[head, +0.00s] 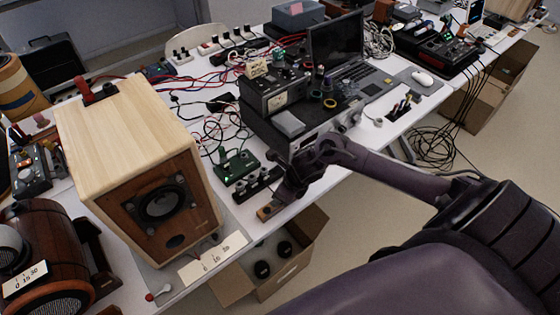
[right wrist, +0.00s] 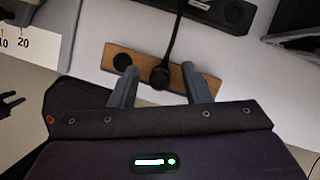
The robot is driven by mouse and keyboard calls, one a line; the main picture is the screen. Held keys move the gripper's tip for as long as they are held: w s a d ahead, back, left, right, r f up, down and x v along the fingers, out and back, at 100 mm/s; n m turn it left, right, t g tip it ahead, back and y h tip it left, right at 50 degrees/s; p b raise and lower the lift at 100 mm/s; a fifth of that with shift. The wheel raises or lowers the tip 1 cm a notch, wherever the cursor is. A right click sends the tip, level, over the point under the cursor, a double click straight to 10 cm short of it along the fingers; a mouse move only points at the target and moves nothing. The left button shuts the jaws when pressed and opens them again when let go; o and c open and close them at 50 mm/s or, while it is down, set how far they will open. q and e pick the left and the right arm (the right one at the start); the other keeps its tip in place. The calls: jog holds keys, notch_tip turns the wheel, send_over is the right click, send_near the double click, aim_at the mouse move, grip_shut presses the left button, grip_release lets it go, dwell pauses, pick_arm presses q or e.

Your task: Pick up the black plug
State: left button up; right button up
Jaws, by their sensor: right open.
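The black plug (right wrist: 160,77) stands on a small wooden board (right wrist: 205,82), with its black cable running up the picture in the right wrist view. A round black socket or knob (right wrist: 122,62) is on the same board, left of the plug. My right gripper (right wrist: 158,70) is open, one finger on each side of the plug, with visible gaps to it. In the head view my right gripper (head: 279,198) is low over the table's front edge, by the end of the wooden board (head: 265,213); the plug is hidden there. My left gripper is not in view.
A wooden speaker (head: 130,165) stands left of my right gripper. A black strip (head: 258,182) and a green circuit board (head: 236,165) lie behind it, among loose cables. An amplifier (head: 300,125) and laptop (head: 335,40) are further back. An open cardboard box (head: 300,262) is below the table edge.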

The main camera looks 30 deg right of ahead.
jog(key=shift+w+f, duration=0.1)
jog(key=shift+f, duration=0.2)
grip_shut()
notch_tip(320, 180, up, 20)
dwell(0.6)
